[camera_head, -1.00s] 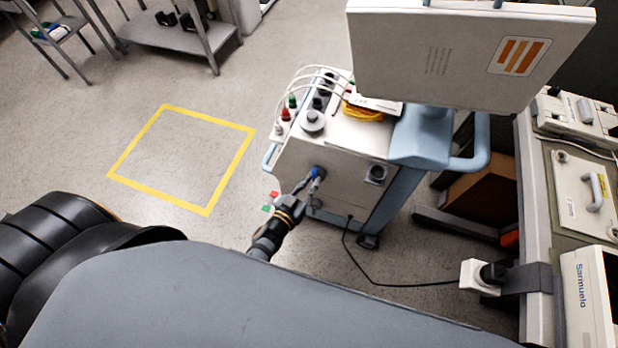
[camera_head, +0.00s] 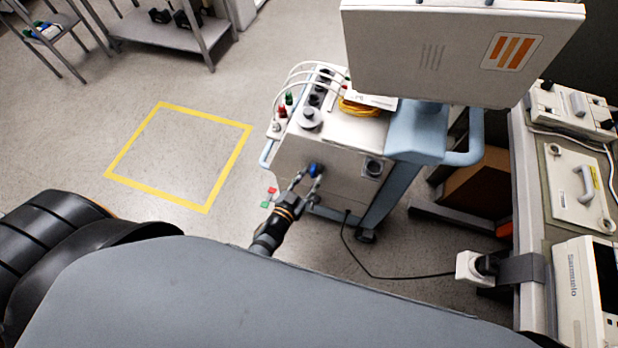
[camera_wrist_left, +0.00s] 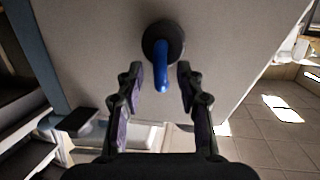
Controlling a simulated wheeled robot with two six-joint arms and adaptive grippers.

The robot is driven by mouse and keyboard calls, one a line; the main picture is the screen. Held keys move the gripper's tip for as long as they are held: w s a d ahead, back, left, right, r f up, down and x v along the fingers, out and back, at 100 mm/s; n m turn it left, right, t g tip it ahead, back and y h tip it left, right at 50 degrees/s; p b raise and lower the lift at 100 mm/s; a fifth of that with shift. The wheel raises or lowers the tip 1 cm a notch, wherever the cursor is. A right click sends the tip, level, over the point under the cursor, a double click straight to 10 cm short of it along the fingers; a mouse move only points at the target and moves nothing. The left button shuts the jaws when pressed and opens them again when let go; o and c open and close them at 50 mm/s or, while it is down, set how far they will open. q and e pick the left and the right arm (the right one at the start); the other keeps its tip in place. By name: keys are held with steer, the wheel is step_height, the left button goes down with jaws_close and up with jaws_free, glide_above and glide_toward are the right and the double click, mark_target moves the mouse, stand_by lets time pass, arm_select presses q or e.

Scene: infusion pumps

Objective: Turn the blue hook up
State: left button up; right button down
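The blue hook (camera_wrist_left: 163,75) hangs from a round black mount on the pale side panel of the medical cart (camera_head: 335,180). In the left wrist view its free end points down in the picture. The hook also shows small in the head view (camera_head: 314,169). My left gripper (camera_wrist_left: 160,76) is open, with one finger on each side of the hook and visible gaps between fingers and hook. In the head view the left gripper (camera_head: 305,182) is at the cart's side panel. My right gripper is not in view.
A large monitor back (camera_head: 430,55) stands above the cart, with cables and knobs on the cart top. A black cord (camera_head: 385,277) runs to a plug (camera_head: 474,268) at the right bench. Floor inside the yellow square (camera_head: 180,155) is clear.

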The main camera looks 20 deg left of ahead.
arm_select(q)
steer(key=shift+s+a, duration=0.1)
steer(key=shift+s, duration=0.35)
steer(key=v, duration=1.1)
steer(key=s+a+f+n+g+y+p, duration=0.1)
steer(key=s+a+f+g+y+p, duration=0.2)
steer(key=f, duration=0.8)
steer(key=s+a+f+g+p, duration=0.2)
steer(key=s+a+f+g, duration=0.3)
steer(key=s+f, duration=0.2)
steer(key=s+a+f+n+g+y+p, duration=0.1)
steer(key=s+a+f+g+p, duration=0.2)
steer(key=s, duration=0.9)
step_height(320, 180, down, 5)
steer(key=a+g, duration=0.2)
steer(key=g, duration=0.1)
steer(key=shift+a+r, duration=0.25)
steer(key=shift+a, duration=0.05)
